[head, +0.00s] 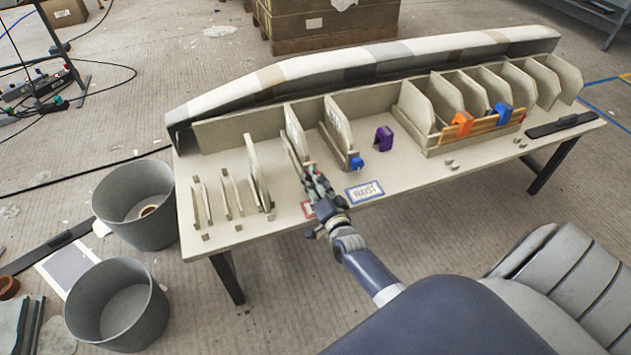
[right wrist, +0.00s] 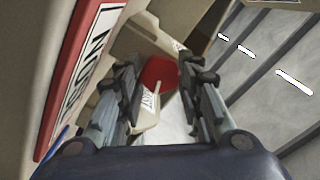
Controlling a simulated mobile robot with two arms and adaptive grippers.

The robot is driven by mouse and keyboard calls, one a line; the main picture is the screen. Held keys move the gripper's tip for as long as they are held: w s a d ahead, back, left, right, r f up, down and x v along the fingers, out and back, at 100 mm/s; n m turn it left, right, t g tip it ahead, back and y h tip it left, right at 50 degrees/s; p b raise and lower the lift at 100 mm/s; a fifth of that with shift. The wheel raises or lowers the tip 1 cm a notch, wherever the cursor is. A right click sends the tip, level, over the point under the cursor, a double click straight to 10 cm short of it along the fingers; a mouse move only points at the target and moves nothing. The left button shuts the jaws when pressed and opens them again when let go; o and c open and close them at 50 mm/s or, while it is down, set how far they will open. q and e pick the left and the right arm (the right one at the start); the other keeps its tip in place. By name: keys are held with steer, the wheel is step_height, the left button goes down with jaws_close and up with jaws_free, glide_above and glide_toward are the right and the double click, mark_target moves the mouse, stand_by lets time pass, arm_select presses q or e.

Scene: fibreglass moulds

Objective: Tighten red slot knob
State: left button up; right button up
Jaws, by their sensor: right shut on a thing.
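The red slot knob (right wrist: 158,71) shows in the right wrist view between the fingertips of my right gripper (right wrist: 160,80). In the head view my right gripper (head: 316,182) reaches over the table's front edge to the front end of an upright divider (head: 294,130). There its fingers cover the red knob. The gripper is shut on the knob. A red-bordered label (head: 308,209) lies just below the gripper, partly covered by it, and fills the left side of the right wrist view (right wrist: 78,85). My left gripper is not in view.
A blue knob (head: 357,164) sits at the neighbouring divider, right of my gripper, with a blue-bordered label (head: 365,191) in front. A purple clip (head: 383,138) stands farther right. Thin slats (head: 228,192) stand at left. Two grey bins (head: 117,305) stand on the floor.

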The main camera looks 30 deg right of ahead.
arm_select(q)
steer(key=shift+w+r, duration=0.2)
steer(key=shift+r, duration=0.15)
arm_select(e)
steer(key=shift+m, duration=0.6)
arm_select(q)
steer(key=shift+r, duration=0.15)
arm_select(e)
steer(key=shift+m, duration=0.3)
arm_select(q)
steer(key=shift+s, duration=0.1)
arm_select(e)
steer(key=o, duration=1.1)
steer(key=shift+c, duration=0.2)
steer(key=shift+s+f, duration=0.1)
steer(key=shift+s, duration=0.2)
steer(key=v, duration=1.1)
steer(key=shift+s, duration=0.15)
